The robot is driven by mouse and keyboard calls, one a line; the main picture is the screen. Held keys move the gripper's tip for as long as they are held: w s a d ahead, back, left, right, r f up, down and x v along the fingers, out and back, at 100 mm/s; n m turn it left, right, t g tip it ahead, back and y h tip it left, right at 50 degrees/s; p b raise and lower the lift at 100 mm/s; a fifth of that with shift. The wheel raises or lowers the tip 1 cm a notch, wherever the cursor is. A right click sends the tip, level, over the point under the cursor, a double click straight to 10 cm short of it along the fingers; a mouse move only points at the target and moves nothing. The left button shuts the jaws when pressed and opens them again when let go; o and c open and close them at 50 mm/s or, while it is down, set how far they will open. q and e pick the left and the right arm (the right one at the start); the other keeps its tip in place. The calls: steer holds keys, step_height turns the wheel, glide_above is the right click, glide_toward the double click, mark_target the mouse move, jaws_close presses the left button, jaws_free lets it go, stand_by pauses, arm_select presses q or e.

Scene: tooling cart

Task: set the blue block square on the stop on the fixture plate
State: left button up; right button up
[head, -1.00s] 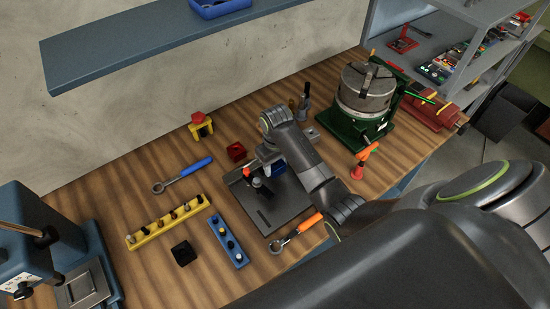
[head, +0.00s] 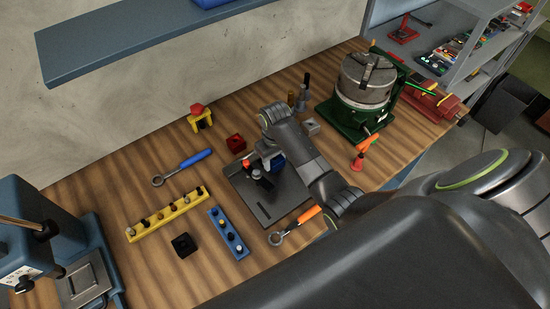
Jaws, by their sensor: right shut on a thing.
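The dark grey fixture plate (head: 288,204) lies flat on the wooden bench, with a slot near its front edge. My right gripper (head: 267,170) is over the rear part of the plate and is shut on the blue block (head: 278,160). Only part of the block shows beside the gripper; whether it touches the plate or sits square cannot be told. A black upright part with a red tip (head: 246,163) stands on the plate beside the gripper. The stop cannot be made out clearly. My left gripper is not in view.
A red block (head: 236,143) lies behind the plate. A blue strip (head: 228,234) and a yellow strip (head: 166,214) with pegs stand left, near a black block (head: 184,245). An orange-handled wrench (head: 296,225) lies in front. A green-based chuck (head: 363,95) stands at right.

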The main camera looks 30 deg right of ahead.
steer(key=shift+f, duration=1.1)
stand_by(2.2)
steer(key=o, duration=1.6)
steer(key=shift+r, duration=3)
steer(key=shift+s, duration=0.1)
